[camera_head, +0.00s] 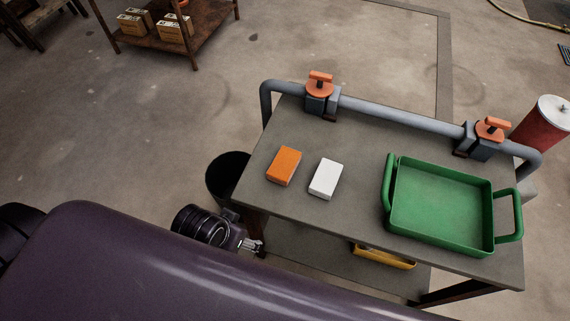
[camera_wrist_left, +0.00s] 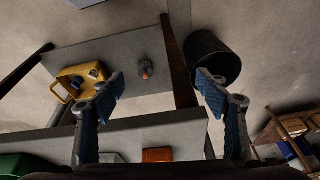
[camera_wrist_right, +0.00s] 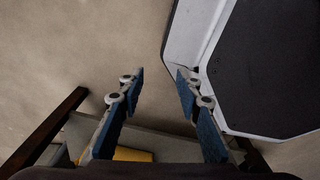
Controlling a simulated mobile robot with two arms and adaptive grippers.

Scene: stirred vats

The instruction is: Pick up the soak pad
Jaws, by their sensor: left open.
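Two small blocks lie flat on the grey table (camera_head: 345,215), an orange one (camera_head: 284,166) and a white one (camera_head: 325,179) to its right. Which of them is the soak pad I cannot tell. My left gripper (camera_head: 256,246) is beside the table's near left corner, apart from both blocks. In the left wrist view its blue fingers (camera_wrist_left: 160,80) are spread and empty, with the orange block (camera_wrist_left: 157,155) and white block (camera_wrist_left: 112,157) at the bottom edge. My right gripper (camera_wrist_right: 160,75) shows only in its own wrist view, fingers apart and empty.
A green tray (camera_head: 494,215) with handles stands on the table's right. A grey pipe (camera_head: 395,111) with orange-handled valves runs along the back edge. A black bucket (camera_head: 228,174) stands left of the table. A yellow bin (camera_head: 385,257) is on the lower shelf.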

